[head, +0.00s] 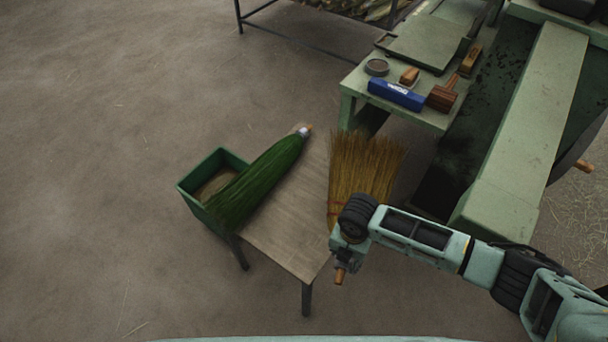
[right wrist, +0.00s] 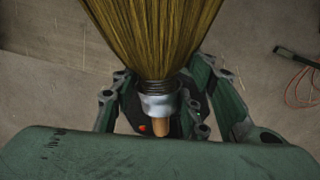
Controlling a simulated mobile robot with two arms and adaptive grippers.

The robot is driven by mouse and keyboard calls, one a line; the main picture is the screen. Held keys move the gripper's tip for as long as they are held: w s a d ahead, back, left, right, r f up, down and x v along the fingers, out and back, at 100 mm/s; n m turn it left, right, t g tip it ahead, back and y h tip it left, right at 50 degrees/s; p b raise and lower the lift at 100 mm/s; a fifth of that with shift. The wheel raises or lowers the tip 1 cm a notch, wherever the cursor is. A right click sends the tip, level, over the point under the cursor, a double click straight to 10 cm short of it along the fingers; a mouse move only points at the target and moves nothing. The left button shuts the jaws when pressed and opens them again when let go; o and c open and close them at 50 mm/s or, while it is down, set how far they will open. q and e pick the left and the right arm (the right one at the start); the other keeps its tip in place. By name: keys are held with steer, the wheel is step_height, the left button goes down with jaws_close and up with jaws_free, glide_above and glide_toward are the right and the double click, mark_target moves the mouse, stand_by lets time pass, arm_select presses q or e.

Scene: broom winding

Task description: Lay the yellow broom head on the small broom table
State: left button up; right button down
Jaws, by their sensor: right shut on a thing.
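The yellow broom head (head: 364,168) is a straw-coloured bundle of bristles, held off the floor at the right side of the small broom table (head: 287,225). In the head view its bristles point up the picture and overlap the table's right edge. My right gripper (right wrist: 160,110) is shut on its neck, seen in the right wrist view just below the bristles (right wrist: 155,35), with the metal collar and wooden stub showing. In the head view my right wrist hides the grip. A green broom head (head: 262,178) lies across the table's left part. My left gripper is not in view.
A green bin (head: 212,183) stands against the table's left side. The table's middle and near end are bare.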

steer(key=shift+a, duration=0.15)
steer(key=shift+n, duration=0.3)
steer(key=w+a+f+b, duration=0.2)
steer(key=a+b, duration=0.1)
steer(key=b, duration=0.1)
steer(key=w+a+f+b, duration=0.2)
steer(key=a+b, duration=0.1)
steer(key=b, duration=0.2)
steer(key=w+a+f+b, duration=0.2)
steer(key=a+f+b, duration=0.1)
steer(key=b, duration=0.2)
steer(key=shift+w+a+b, duration=0.1)
steer(key=shift+a+b, duration=0.2)
steer(key=shift+b, duration=0.05)
step_height(320, 180, down, 4)
steer(key=b, duration=0.4)
steer(key=shift+r, duration=0.1)
steer(key=c, duration=0.8)
jaws_free()
steer(key=shift+c, duration=0.2)
